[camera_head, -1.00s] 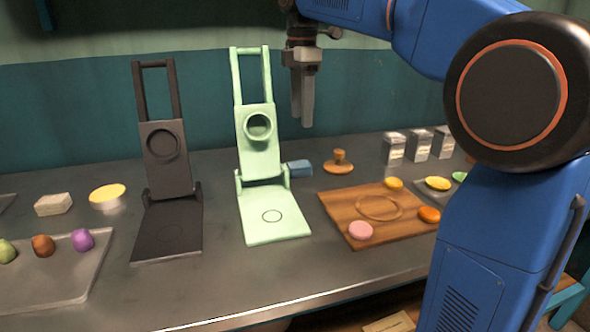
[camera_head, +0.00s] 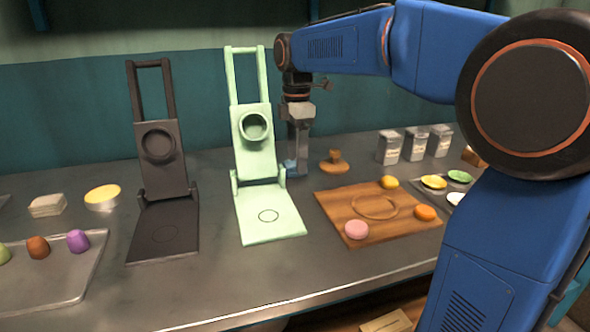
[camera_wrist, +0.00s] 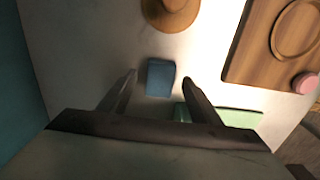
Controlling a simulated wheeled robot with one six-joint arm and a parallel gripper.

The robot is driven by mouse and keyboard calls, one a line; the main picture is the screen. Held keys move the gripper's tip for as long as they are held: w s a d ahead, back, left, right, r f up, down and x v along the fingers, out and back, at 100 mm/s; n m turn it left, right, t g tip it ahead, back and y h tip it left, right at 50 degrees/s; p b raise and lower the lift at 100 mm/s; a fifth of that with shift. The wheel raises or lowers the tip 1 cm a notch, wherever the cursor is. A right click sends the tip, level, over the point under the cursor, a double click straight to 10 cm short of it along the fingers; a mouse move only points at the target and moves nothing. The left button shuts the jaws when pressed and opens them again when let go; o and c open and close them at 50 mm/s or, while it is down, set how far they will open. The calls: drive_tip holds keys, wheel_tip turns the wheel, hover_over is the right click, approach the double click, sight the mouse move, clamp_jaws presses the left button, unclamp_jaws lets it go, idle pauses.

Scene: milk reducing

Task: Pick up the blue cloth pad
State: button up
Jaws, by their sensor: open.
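The blue cloth pad (camera_wrist: 160,77) lies on the grey counter, between and just ahead of my open fingers in the wrist view. In the head view the pad (camera_head: 289,166) is mostly hidden behind my gripper (camera_head: 298,168), with only a blue edge showing. My gripper also shows in the wrist view (camera_wrist: 159,82), its two fingers apart, one to each side of the pad. Nothing is held. Whether the fingertips touch the counter cannot be told.
The pale green press (camera_head: 268,215) stands close to the pad, with a dark press (camera_head: 165,230) further left. A wooden knobbed tool (camera_head: 334,163) stands to the right. A wooden board (camera_head: 340,205) with several coloured pieces lies in front.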

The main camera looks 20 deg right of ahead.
drive_tip(key=shift+f, duration=0.35)
drive_tip(key=shift+c, duration=0.6)
drive_tip(key=c, duration=1)
wheel_tip(320, 180, up, 10)
drive_tip(key=shift+r, duration=0.1)
drive_tip(key=shift+o, duration=0.4)
